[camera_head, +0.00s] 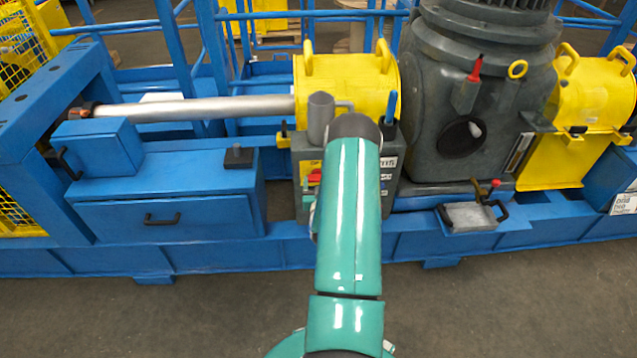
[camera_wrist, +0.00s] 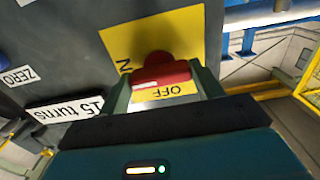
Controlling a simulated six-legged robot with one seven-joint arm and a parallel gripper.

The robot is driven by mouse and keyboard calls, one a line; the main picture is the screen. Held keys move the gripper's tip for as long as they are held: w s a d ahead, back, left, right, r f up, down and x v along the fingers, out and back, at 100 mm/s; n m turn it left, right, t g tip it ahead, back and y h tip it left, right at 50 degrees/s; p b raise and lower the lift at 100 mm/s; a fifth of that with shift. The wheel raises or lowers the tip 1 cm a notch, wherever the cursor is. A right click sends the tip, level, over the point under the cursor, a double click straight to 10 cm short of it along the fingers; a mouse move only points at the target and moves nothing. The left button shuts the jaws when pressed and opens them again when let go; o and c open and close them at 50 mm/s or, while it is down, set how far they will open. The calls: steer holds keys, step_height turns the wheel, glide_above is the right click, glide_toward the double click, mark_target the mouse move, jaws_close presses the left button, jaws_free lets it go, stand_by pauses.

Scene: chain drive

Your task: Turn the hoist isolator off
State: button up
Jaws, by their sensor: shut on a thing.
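The hoist isolator has a red handle (camera_wrist: 165,74) on a yellow plate (camera_wrist: 122,42) fixed to a dark grey box. The handle lies roughly crosswise in the wrist view, between the two green fingers of my gripper (camera_wrist: 163,82), which is shut on it. An upside-down "OFF" label (camera_wrist: 169,91) shows just below the handle, and part of another word, ending in "N", shows at its upper left. In the head view the red handle (camera_head: 315,175) shows small on the grey box (camera_head: 388,205), left of my green arm, which hides most of my gripper.
Labels "ZERO" (camera_wrist: 18,76) and "15 turns" (camera_wrist: 65,113) are on the grey box. A grey cylinder (camera_head: 320,118) and a blue lever (camera_head: 391,130) stand on top. A yellow guard (camera_head: 350,82) is behind; a grey motor (camera_head: 482,100) is right. A blue drawer (camera_head: 180,218) is left.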

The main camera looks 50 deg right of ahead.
steer(key=shift+n, duration=0.4)
steer(key=n, duration=0.3)
steer(key=shift+a+n, duration=0.1)
steer(key=shift+n, duration=0.2)
steer(key=n, duration=0.4)
steer(key=shift+n, duration=0.3)
steer(key=n, duration=0.4)
steer(key=shift+n, duration=2.5)
steer(key=o, duration=1)
